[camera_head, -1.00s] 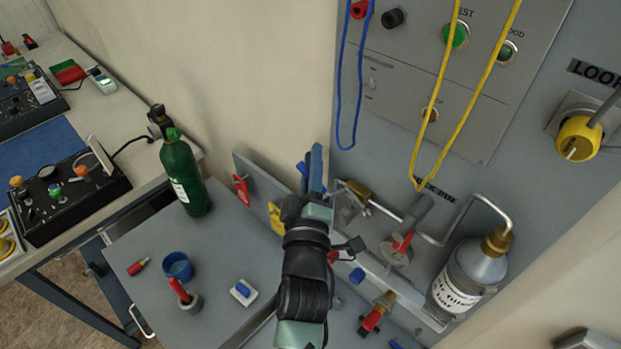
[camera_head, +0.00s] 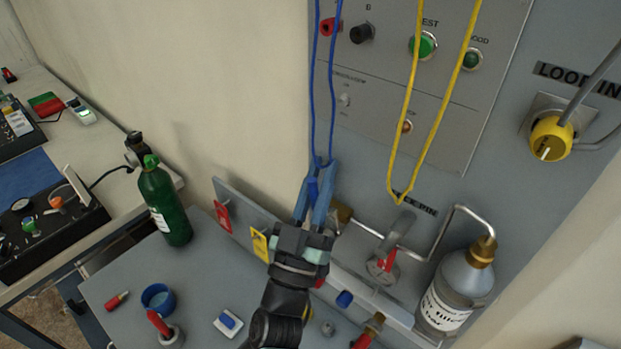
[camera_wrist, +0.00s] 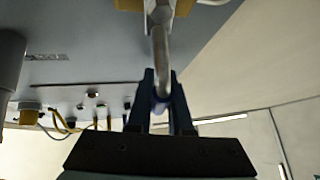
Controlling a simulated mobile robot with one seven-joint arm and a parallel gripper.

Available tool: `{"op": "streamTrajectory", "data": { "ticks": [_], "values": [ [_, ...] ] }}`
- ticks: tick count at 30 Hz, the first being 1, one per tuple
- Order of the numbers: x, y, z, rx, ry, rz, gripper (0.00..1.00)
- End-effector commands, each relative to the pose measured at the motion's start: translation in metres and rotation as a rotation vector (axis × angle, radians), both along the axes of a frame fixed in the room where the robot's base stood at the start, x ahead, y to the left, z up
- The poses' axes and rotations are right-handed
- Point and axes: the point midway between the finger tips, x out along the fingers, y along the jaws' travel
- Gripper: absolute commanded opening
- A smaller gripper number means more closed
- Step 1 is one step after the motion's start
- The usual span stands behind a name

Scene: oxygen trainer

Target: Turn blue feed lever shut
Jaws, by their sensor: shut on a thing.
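The blue feed lever (camera_head: 312,188) shows as a small blue piece between the two fingers of my gripper (camera_head: 317,178), close to the panel and left of the brass fitting on the pipe. My gripper is shut on it. In the wrist view, a bluish-purple piece (camera_wrist: 160,106) sits between the dark fingers, at the end of a metal pipe (camera_wrist: 161,58). The fingers hide most of the lever and its valve, so I cannot tell its exact angle.
Blue and yellow cords (camera_head: 436,110) hang on the panel near my gripper. A red-handled valve (camera_head: 383,266) and a grey bottle (camera_head: 458,290) stand to the right. Red (camera_head: 222,216) and yellow (camera_head: 260,245) tags are at the left. A green cylinder (camera_head: 165,205) stands farther left.

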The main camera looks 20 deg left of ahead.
Motion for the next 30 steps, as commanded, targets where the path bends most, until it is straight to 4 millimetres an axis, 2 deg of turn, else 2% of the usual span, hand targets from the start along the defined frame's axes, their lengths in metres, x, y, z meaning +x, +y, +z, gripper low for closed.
{"op": "streamTrajectory", "data": {
  "ticks": [12, 28, 29, 30],
  "values": [
    [-0.005, -0.014, 0.001, 0.166, -0.059, 0.001, 0.00],
    [-0.006, -0.016, 0.002, 0.186, -0.066, 0.000, 0.00],
    [-0.006, -0.017, 0.002, 0.186, -0.066, 0.000, 0.22],
    [-0.006, -0.017, 0.002, 0.186, -0.066, 0.000, 0.29]
  ]
}}
